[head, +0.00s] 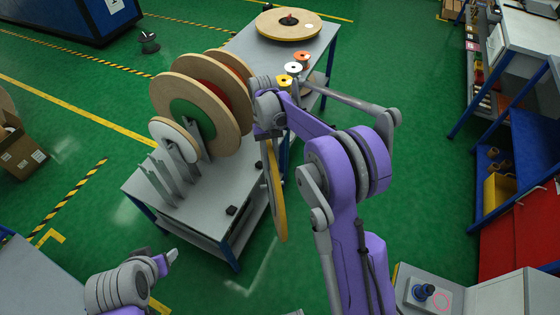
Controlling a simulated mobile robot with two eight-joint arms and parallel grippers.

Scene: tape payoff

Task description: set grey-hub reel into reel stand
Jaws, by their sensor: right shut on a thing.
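My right gripper (268,132) is shut on a thin reel (276,190) that hangs below it. This reel is seen nearly edge-on, with a yellowish rim, and its hub colour does not show clearly. The reel stand (168,180) has several grey upright plates on a grey-topped table. Large cardboard-brown reels stand in its rear part, one with a green hub (193,118) and one with a red hub (232,90). A smaller pale reel (172,140) stands in front. My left gripper (172,257) is at lower left, apart from the table; its fingers cannot be made out.
The table (228,190) has bare space at its front right, near a small black block (231,210). Behind are small spools (284,81) and a flat large reel (288,24). Shelving (510,150) stands at right. A control box (425,292) is at lower right.

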